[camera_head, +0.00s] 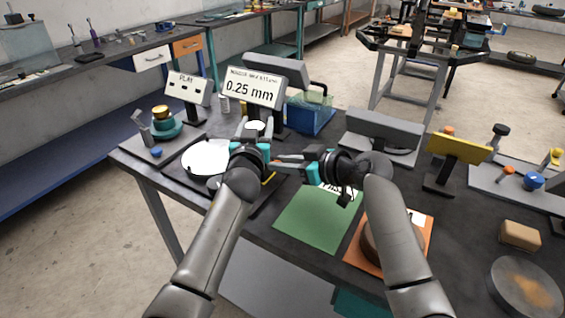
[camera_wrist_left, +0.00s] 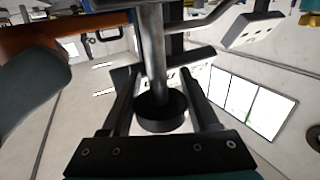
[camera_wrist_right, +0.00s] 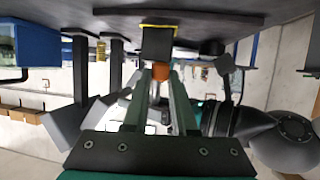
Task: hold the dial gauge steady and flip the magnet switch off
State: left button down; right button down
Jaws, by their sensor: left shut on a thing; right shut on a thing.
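The dial gauge shows as a small white round face (camera_head: 256,125) at the tip of my left gripper (camera_head: 254,136). In the left wrist view its dark round body (camera_wrist_left: 160,112) sits between the two fingers, with a grey rod running up from it. My left gripper is shut on it. My right gripper (camera_head: 280,163) points left, just right of the left gripper. In the right wrist view its fingers close on a small orange switch (camera_wrist_right: 160,71) on a dark block with a yellow edge (camera_wrist_right: 157,44), seemingly the magnet base. My arms hide much of the base in the head view.
A "0.25 mm" display (camera_head: 250,89) and a "PLAY" sign (camera_head: 187,86) stand behind the grippers. A white disc (camera_head: 206,157) lies to the left. A green mat (camera_head: 310,222) and an orange mat (camera_head: 354,254) lie nearer. A blue bin (camera_head: 310,117) stands behind.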

jog(key=shift+f, duration=0.1)
jog(key=shift+s+a+m+t+h, duration=0.3)
jog(key=shift+m+t+h, duration=0.2)
jog(key=shift+m+h, duration=0.2)
jog(key=shift+s+a+m+t+h, duration=0.15)
jog(key=shift+a+m+t+h, duration=0.2)
jog(key=shift+m+t+h, duration=0.35)
jog(key=c, duration=0.7)
grip_release()
jog(key=v, duration=1.2)
pick_arm(q)
jog(key=shift+c, duration=0.3)
grip_release()
